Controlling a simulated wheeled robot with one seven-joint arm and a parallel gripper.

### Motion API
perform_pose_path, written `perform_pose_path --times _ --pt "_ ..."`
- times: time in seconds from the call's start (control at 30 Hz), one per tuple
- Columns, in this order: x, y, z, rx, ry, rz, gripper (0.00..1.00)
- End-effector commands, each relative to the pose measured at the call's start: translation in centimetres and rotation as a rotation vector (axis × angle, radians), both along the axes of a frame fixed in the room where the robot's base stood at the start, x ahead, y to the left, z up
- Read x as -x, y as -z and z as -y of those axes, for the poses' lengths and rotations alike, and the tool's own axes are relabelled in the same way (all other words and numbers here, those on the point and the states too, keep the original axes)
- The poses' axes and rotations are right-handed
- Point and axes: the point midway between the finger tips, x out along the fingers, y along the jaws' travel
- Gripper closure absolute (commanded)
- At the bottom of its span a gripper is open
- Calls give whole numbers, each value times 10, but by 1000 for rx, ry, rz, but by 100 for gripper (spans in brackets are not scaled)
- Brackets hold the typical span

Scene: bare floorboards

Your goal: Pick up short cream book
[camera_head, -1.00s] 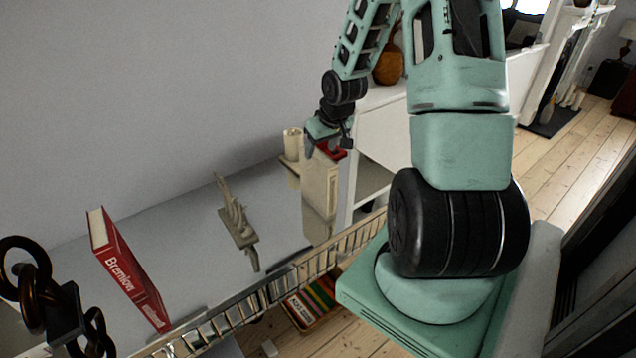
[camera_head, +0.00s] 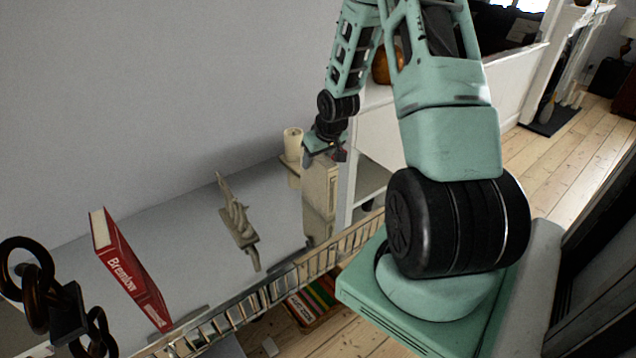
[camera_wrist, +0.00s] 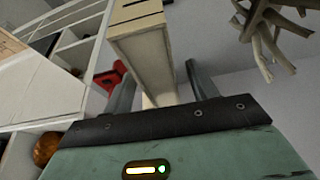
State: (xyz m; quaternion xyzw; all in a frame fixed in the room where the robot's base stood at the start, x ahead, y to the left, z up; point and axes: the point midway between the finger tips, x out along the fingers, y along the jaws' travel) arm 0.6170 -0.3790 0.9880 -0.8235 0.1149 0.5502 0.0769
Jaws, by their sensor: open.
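The short cream book (camera_head: 321,186) stands upright on the grey tabletop beside the white shelf unit, with its top partly hidden by my gripper (camera_head: 322,156). In the wrist view the cream book (camera_wrist: 148,58) runs between the two fingers of my open gripper (camera_wrist: 158,78). One finger is on each side of it, and a gap shows at the right finger. I cannot tell whether the left finger touches it.
A cream candle (camera_head: 292,145) stands just left of the book. A hand-like sculpture (camera_head: 238,222) and a red book (camera_head: 128,268) stand farther left. A dark chain ornament (camera_head: 45,290) is at the left edge. A red object (camera_wrist: 109,78) shows beyond the left finger.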

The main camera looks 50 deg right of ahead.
Motion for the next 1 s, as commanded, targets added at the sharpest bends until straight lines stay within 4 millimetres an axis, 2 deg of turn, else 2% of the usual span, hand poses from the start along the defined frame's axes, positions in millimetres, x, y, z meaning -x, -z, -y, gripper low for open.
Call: perform_pose_path --times 0.43,0.47,0.6,0.67,1.0 --pt "0 3 0 0 0 0 42" --pt "0 3 0 0 0 0 47" --pt "0 3 0 0 0 0 86" --pt "0 3 0 0 0 0 100" --pt "-1 0 0 1 0 2 100"
